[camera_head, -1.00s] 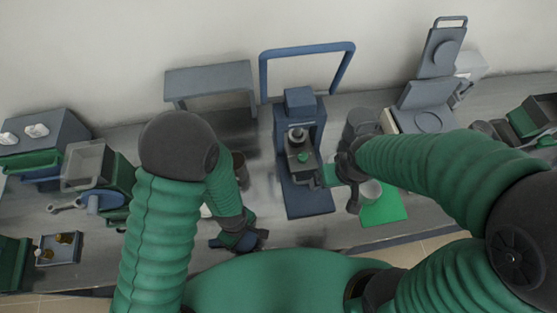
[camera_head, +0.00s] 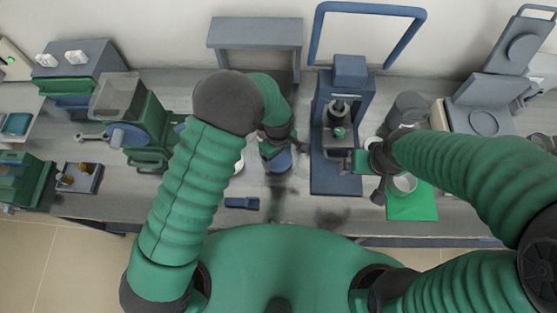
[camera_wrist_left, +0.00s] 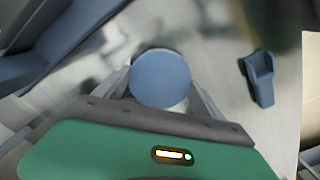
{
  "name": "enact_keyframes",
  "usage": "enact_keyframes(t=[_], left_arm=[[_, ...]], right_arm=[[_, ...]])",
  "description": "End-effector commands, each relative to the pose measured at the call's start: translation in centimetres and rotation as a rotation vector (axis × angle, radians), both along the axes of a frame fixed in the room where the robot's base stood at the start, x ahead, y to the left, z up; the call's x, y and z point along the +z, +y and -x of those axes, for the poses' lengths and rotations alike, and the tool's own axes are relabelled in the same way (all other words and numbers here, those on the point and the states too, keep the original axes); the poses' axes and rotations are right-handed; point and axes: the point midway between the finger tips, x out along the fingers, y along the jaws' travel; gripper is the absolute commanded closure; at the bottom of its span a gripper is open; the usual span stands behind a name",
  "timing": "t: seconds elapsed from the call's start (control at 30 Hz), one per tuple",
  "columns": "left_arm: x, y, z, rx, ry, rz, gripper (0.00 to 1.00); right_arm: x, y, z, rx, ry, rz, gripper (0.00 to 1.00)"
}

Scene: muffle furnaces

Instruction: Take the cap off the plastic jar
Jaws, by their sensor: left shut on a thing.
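The round blue cap (camera_wrist_left: 160,78) sits between the fingers of my left gripper (camera_wrist_left: 160,92) in the left wrist view. The cap also shows as a blue disc (camera_head: 281,160) at my left gripper (camera_head: 280,150) in the head view. My left gripper is shut on the cap. The jar's body is hidden under the cap and gripper, so I cannot tell whether the cap is still on it. My right gripper (camera_head: 378,175) is beside a pale round vessel (camera_head: 404,184) at the green mat; its jaw state is unclear.
A blue press-like device (camera_head: 345,115) stands right of my left gripper. A small blue holder (camera_head: 242,202) lies on the bench in front. The green mat (camera_head: 412,207) is at right. A grey stand (camera_head: 255,33) is behind. Bare bench shows around the blue holder.

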Motion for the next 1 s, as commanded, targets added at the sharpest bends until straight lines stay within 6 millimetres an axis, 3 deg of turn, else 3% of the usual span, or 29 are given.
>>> enact_keyframes(t=[0.03,0.07,0.37,0.4,0.5,1.0], left_arm=[[-1.93,0.18,0.08,0.002,0.001,0.000,0.69],[-2.21,0.20,0.09,0.002,0.002,0.001,0.69],[-2.03,-0.02,0.06,0.002,0.001,-0.002,0.69],[-1.91,-0.03,0.05,0.002,0.001,-0.002,0.15],[-1.91,-0.02,0.08,0.002,0.001,-0.002,0.02],[-1.83,-0.02,0.16,0.001,0.002,-0.002,0.00]], right_arm=[[-1.77,0.04,0.03,0.001,0.000,0.000,0.08],[-2.01,0.04,0.03,0.001,0.001,0.000,0.08],[-1.67,0.05,0.01,0.001,0.000,0.000,0.08],[-1.57,0.05,0.01,0.001,0.000,0.000,0.08],[-1.57,0.05,0.01,0.001,0.000,0.000,0.08],[-1.53,0.04,0.02,0.001,0.000,0.000,0.08]])
